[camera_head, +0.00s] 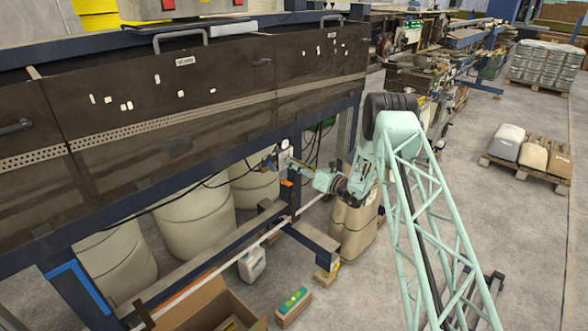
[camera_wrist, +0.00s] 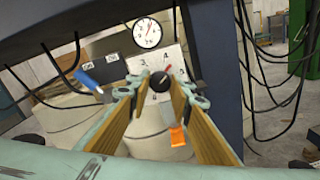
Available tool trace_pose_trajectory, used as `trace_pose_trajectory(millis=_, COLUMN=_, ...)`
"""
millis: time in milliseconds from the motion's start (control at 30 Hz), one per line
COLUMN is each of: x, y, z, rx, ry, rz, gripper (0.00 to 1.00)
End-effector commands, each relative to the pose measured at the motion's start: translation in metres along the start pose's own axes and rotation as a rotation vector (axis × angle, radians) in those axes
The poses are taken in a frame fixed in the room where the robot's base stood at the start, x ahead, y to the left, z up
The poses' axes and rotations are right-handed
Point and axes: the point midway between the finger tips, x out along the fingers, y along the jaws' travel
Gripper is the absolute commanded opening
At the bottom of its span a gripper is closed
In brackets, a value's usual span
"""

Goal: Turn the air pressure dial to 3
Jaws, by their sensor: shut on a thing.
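The air pressure dial is a dark round knob (camera_wrist: 157,90) on a white number plate (camera_wrist: 172,58), in the middle of the wrist view. The exact setting is hard to tell. My gripper (camera_wrist: 160,92) has its two wood-coloured fingers around the knob, shut on it. In the head view my gripper (camera_head: 296,164) reaches left to the plate under the machine; the knob is not clear there. A round white gauge (camera_wrist: 147,33) sits above the plate and also shows in the head view (camera_head: 285,144).
A blue-handled valve (camera_wrist: 90,84) is left of the dial, and an orange tag (camera_wrist: 177,137) hangs below it. A dark blue post (camera_wrist: 217,75) stands close on the right, with black cables beyond. An open cardboard box (camera_head: 207,308) is on the floor.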

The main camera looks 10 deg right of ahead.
Motion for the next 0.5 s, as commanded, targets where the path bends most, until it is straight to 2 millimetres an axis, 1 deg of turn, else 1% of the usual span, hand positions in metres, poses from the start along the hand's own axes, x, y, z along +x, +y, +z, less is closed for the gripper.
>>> trace_pose_trajectory(millis=500, x=0.0005, y=-0.0011, z=-0.0001, rx=-0.425, ry=-0.003, rz=0.0, gripper=0.09)
